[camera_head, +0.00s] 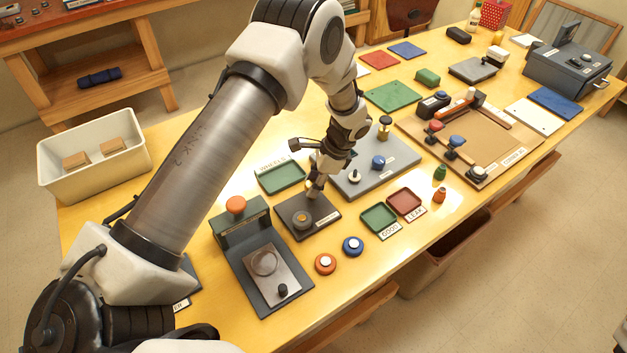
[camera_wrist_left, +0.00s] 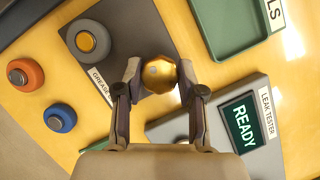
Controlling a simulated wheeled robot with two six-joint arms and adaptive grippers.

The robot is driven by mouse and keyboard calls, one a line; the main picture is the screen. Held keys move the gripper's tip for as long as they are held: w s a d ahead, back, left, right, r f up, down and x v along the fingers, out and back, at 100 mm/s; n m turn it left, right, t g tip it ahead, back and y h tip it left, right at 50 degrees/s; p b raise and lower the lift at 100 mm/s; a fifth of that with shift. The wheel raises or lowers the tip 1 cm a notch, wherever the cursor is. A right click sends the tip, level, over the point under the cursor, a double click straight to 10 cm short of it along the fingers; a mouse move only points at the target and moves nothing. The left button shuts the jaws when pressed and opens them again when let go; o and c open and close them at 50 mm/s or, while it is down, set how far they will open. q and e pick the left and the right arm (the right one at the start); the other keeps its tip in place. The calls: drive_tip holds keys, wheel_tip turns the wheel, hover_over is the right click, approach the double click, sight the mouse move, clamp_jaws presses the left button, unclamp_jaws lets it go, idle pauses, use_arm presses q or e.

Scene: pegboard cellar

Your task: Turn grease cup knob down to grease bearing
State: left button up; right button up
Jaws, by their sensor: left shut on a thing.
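The grease cup's brass knob (camera_wrist_left: 160,73) sits between the fingertips of my left gripper (camera_wrist_left: 161,78) in the left wrist view. The fingers are shut on it from both sides. In the head view my left gripper (camera_head: 316,186) reaches down to the back right part of the dark grease plate (camera_head: 323,222). The plate carries a round grey-rimmed part (camera_head: 301,217) with a tan centre, apart from the knob; it also shows in the left wrist view (camera_wrist_left: 88,41). The fingers and arm partly hide the knob in the head view. My right gripper is not in view.
An orange wheel (camera_head: 325,263) and a blue wheel (camera_head: 352,245) lie in front of the plate. The green WHEELS tray (camera_head: 281,178) is behind it. The grey leak tester (camera_wrist_left: 225,112) shows READY and stands close by. A dark press-like device (camera_head: 240,245) stands left.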

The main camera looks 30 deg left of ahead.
use_arm(q)
drive_tip(key=shift+m, duration=0.5)
drive_tip(key=o, duration=1.1)
drive_tip(key=shift+y, duration=0.3)
drive_tip(key=shift+r, duration=0.1)
drive_tip(key=v, duration=1.1)
drive_tip(key=shift+d+r, duration=0.15)
drive_tip(key=shift+r, duration=0.25)
drive_tip(key=shift+s, duration=0.1)
